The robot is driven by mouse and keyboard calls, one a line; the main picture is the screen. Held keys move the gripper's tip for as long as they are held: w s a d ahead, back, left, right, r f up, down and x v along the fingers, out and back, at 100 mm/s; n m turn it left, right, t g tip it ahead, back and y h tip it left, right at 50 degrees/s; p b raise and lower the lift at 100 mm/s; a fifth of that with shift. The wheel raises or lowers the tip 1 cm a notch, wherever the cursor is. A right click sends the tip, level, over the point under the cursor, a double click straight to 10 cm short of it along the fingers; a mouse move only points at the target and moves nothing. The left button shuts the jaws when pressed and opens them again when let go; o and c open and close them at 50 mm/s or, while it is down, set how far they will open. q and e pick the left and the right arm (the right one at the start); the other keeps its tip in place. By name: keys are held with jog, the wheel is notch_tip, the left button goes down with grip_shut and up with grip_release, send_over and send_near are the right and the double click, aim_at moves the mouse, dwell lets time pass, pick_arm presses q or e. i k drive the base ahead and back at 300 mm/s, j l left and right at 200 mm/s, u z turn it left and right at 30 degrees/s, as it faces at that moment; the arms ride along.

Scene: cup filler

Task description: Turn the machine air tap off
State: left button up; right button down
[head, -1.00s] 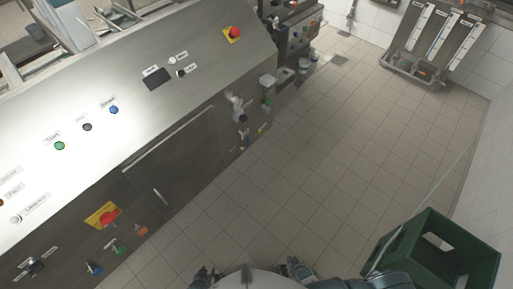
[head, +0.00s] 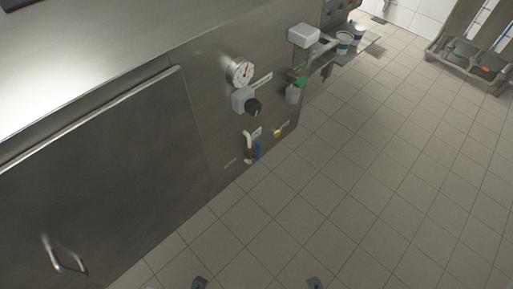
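The machine's steel side panel fills the left of the head view. A pressure gauge (head: 242,70) sits on it, above a grey regulator block (head: 241,98) with a black knob (head: 254,107). Below is a pale bent pipe (head: 248,148) with a small blue handle (head: 257,151) beside it. A small yellow fitting (head: 278,132) is to the right. I cannot read the labels, so I cannot tell which part is the air tap. Small dark tips, apparently my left gripper (head: 199,283) and my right gripper (head: 314,283), show at the bottom edge, apart from the machine. Their fingers are mostly cut off.
A panel door (head: 110,165) with a bent handle (head: 62,255) is at the left. A grey box (head: 304,36) and a green-topped bottle (head: 293,92) are on the machine's right end. A shelf (head: 345,50) holds cups. The tiled floor (head: 340,190) is clear.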

aim_at(257, 151)
jog(key=i+l+z, duration=0.1)
jog(key=i+l, duration=0.4)
jog(key=l, duration=0.15)
jog(key=i+l, duration=0.5)
jog(key=l+z, duration=0.05)
jog(key=l, duration=0.05)
